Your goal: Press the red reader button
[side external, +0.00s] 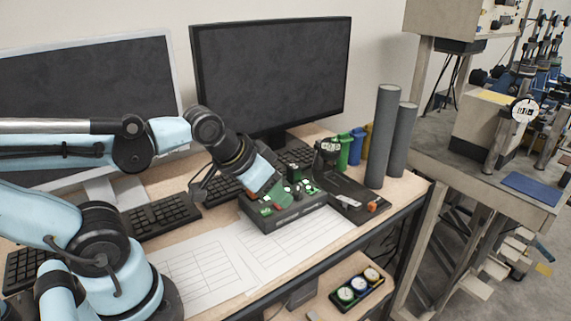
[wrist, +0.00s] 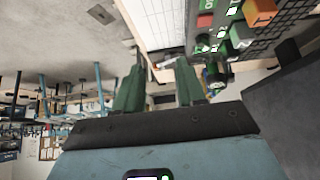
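A dark button panel (side external: 287,218) with green, white and reddish parts sits on the desk, below and beside my gripper (side external: 274,188). In the wrist view, my gripper (wrist: 160,64) has two green fingers standing apart, with nothing seen between them. A small red part (wrist: 205,20) and a larger orange-red block (wrist: 259,12) show at the upper right of the wrist view, to the right of the fingers. I cannot tell which of them is the reader button. In the side view the fingers overlap the panel's left part, so contact is unclear.
A black device (side external: 345,190) with an orange-red tip stands right of the panel. Two grey cylinders (side external: 385,135) stand behind it. Monitors (side external: 270,75) and keyboards (side external: 160,215) line the back. Printed sheets (side external: 205,270) lie flat in front.

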